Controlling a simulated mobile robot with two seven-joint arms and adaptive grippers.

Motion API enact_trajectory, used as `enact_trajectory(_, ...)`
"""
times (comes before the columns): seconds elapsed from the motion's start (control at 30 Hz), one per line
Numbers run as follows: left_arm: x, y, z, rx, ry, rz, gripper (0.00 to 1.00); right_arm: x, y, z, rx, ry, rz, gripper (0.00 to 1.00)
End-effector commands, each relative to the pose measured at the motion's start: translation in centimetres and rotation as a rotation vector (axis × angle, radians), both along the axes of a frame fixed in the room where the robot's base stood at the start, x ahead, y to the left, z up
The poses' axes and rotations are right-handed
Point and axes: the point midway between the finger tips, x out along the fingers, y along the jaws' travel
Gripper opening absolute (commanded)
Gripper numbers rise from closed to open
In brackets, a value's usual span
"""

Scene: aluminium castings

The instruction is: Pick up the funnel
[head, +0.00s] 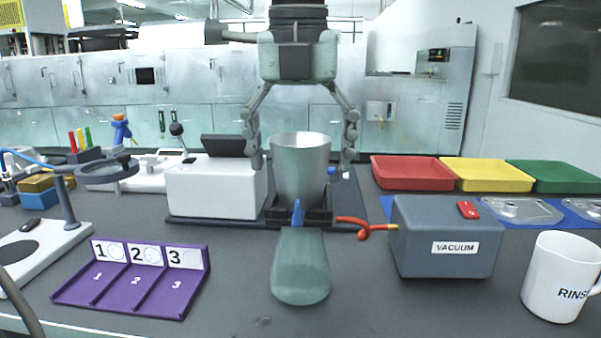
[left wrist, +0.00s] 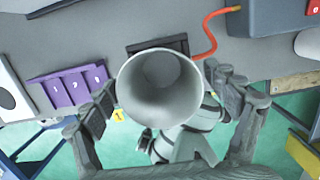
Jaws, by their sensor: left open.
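The funnel (head: 300,172) looks like a pale grey, wide-mouthed tapered cup. It stands upright in a black holder (head: 320,216) near the middle of the bench. In the left wrist view I look down into the round open mouth of the funnel (left wrist: 160,88). My left gripper (head: 302,160) comes down from above, open, with one finger on each side of the funnel. Gaps show between the fingers and its wall. The left wrist view also shows the fingers of the left gripper (left wrist: 165,96) spread around the rim. The funnel's lower end is hidden. My right gripper is not seen.
A grey vacuum box (head: 447,235) with a red hose (head: 366,227) stands right of the funnel, and a white box (head: 212,190) stands close on the left. A purple numbered rack (head: 140,279), a white mug (head: 562,277) and red (head: 411,172), yellow and green trays lie farther out.

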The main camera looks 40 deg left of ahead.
Motion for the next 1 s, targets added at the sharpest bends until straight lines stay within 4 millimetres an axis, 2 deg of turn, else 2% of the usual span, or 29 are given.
enact_trajectory(0.1,0.3,0.2,-1.7,-0.001,0.002,0.0,0.87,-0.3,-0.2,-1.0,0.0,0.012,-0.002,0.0)
enact_trajectory(0.2,0.4,0.2,-2.4,-0.001,0.001,0.0,0.87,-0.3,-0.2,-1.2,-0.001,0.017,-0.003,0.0)
enact_trajectory(0.43,0.4,0.2,-2.5,-0.001,-0.002,0.002,0.87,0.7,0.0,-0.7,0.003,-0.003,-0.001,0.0)
enact_trajectory(0.9,0.4,0.2,-2.5,0.0,-0.001,0.001,0.3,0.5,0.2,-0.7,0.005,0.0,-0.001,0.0)
enact_trajectory(0.97,0.4,0.2,-2.5,0.0,-0.002,0.001,0.28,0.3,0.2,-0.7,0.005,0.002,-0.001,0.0)
enact_trajectory(1.0,0.4,0.2,-2.4,0.0,-0.002,0.001,0.23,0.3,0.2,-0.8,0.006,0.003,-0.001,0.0)
